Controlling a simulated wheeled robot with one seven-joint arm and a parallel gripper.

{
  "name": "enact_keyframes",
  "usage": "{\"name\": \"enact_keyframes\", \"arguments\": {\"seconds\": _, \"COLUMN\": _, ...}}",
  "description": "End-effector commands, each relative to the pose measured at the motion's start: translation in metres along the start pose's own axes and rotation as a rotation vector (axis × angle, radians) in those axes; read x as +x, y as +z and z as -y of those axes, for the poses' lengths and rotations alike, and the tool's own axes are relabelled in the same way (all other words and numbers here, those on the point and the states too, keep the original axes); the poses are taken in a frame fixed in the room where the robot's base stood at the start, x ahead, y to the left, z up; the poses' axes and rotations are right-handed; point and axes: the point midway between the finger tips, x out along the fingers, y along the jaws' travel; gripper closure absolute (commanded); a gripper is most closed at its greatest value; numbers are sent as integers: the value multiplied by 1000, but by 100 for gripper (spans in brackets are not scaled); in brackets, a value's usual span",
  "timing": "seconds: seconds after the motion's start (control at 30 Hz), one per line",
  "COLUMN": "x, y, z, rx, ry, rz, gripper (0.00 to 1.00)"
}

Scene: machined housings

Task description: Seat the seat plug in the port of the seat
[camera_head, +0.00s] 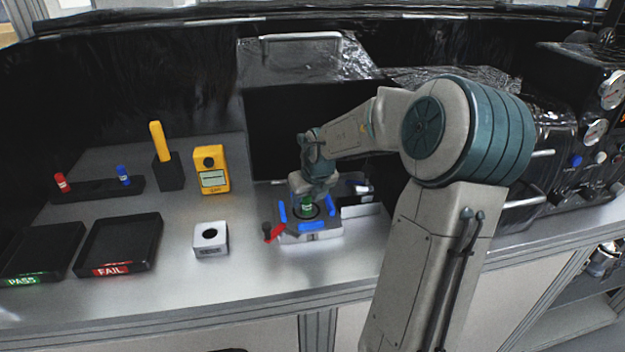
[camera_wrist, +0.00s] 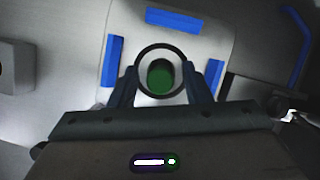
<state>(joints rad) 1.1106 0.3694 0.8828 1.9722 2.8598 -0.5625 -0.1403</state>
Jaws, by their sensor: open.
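The seat looks like the grey fixture (camera_head: 318,237) with blue pads and a dark round ring. It also fills the upper middle of the wrist view (camera_wrist: 200,50). A green cylinder, which I take for the seat plug (camera_head: 307,204), is at the ring. In the wrist view the round green plug (camera_wrist: 160,78) appears inside the dark ring. How deep it sits I cannot tell. My gripper (camera_head: 308,199) is over the fixture, pointing down. In the wrist view my gripper (camera_wrist: 160,93) is open, one finger on each side of the plug.
A small grey housing (camera_head: 210,247) with a round hole stands left of the fixture. A yellow meter (camera_head: 213,175), a black holder (camera_head: 169,174), a rack (camera_head: 96,188) with red and blue plugs, and PASS (camera_head: 42,250) and FAIL (camera_head: 120,245) trays lie farther left. A red-handled part (camera_head: 274,233) is at the fixture's left.

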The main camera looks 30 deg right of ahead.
Motion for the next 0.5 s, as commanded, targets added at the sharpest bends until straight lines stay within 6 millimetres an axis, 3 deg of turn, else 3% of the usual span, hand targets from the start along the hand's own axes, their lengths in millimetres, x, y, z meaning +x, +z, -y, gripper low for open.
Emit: {"name": "enact_keyframes", "arguments": {"seconds": 0.5, "x": -70, "y": 1, "z": 1, "rx": 3, "ry": -2, "rz": 0, "gripper": 56}}
